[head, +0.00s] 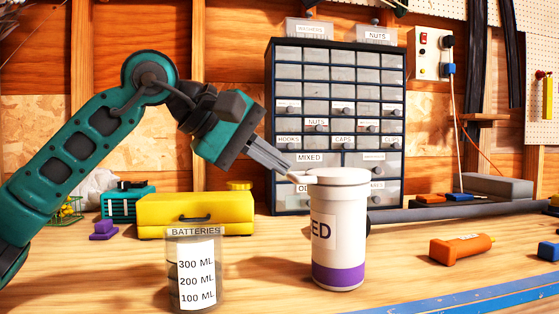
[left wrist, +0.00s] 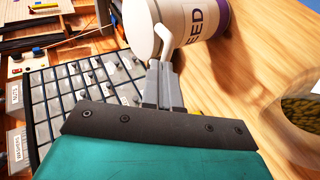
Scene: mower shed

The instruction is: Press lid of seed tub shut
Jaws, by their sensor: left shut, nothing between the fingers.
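The seed tub (head: 340,240) stands upright on the workbench. It is white with a purple band at the bottom and a label of which "ED" shows. Its white lid (head: 341,175) lies about level on top, with a tab sticking out to the left. I cannot tell whether the lid is fully pressed down. My left gripper (head: 288,171) is shut and empty, its fingertips at the lid's tab. In the left wrist view the tips (left wrist: 164,66) are close to the tab and the lid (left wrist: 140,28); I cannot tell whether they touch. My right gripper is not in view.
A clear batteries jar (head: 196,268) stands front left of the tub. A yellow box (head: 195,214) is behind it. A drawer cabinet (head: 338,90) stands behind the tub. An orange tool (head: 461,246) lies to the right. The bench between tub and jar is clear.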

